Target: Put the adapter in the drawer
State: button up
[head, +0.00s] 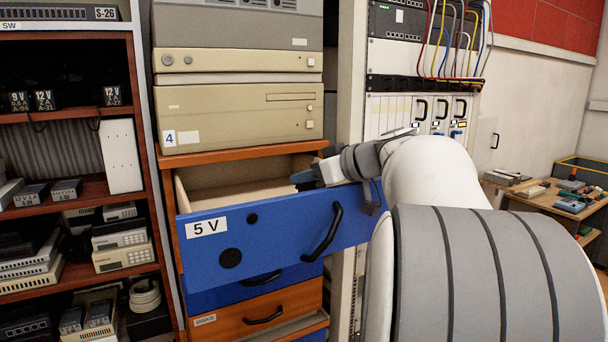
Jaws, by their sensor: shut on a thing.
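The open drawer (285,233) has a blue front, a white "5 V" label and a black handle at its right. It is pulled out of the wooden cabinet, and the part of its inside that shows is bare. My gripper (312,177) reaches in from the right, over the drawer's right part. It is shut on a small dark piece, which looks like the adapter (302,177); my arm and gripper hide much of it. I cannot tell whether it touches the drawer.
Beige equipment cases (240,110) stand on the cabinet, close above the drawer. A lower orange drawer (258,312) is partly open. Left shelves (75,190) hold adapters and boxes. A rack with cables (425,70) stands behind my arm.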

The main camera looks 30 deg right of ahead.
jog(key=shift+s+f, duration=0.2)
jog(key=shift+f, duration=0.45)
jog(key=o, duration=1.2)
jog(key=shift+f, duration=0.15)
jog(key=shift+c, duration=0.2)
jog(key=shift+r+b, duration=0.3)
jog(key=v, duration=0.6)
jog(key=r+v, duration=0.1)
jog(key=v, duration=0.5)
jog(key=shift+w+r+b, duration=0.1)
jog(key=shift+w+b, duration=0.1)
jog(key=shift+b, duration=0.1)
